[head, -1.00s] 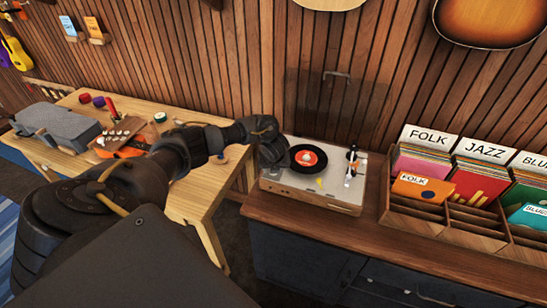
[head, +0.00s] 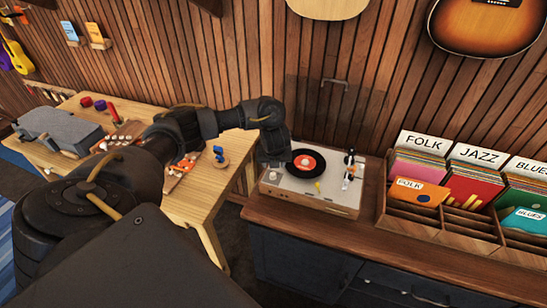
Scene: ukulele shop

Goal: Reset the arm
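My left arm comes in from the lower left and reaches across the front of the wooden workbench (head: 190,208). Its black gripper (head: 274,158) points down at the left side of the record player (head: 310,194), beside the black record with a red label (head: 307,162). The fingertips are too dark to tell whether they are open or shut, and I see nothing held in them. I cannot tell whether the gripper touches the player. My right gripper is not in view.
The player stands on a dark wooden cabinet (head: 330,235), its clear lid raised. A record rack (head: 465,225) with sleeves stands at right. The bench holds a grey case (head: 60,128) and small tools. Guitars hang on the slatted wall (head: 230,60).

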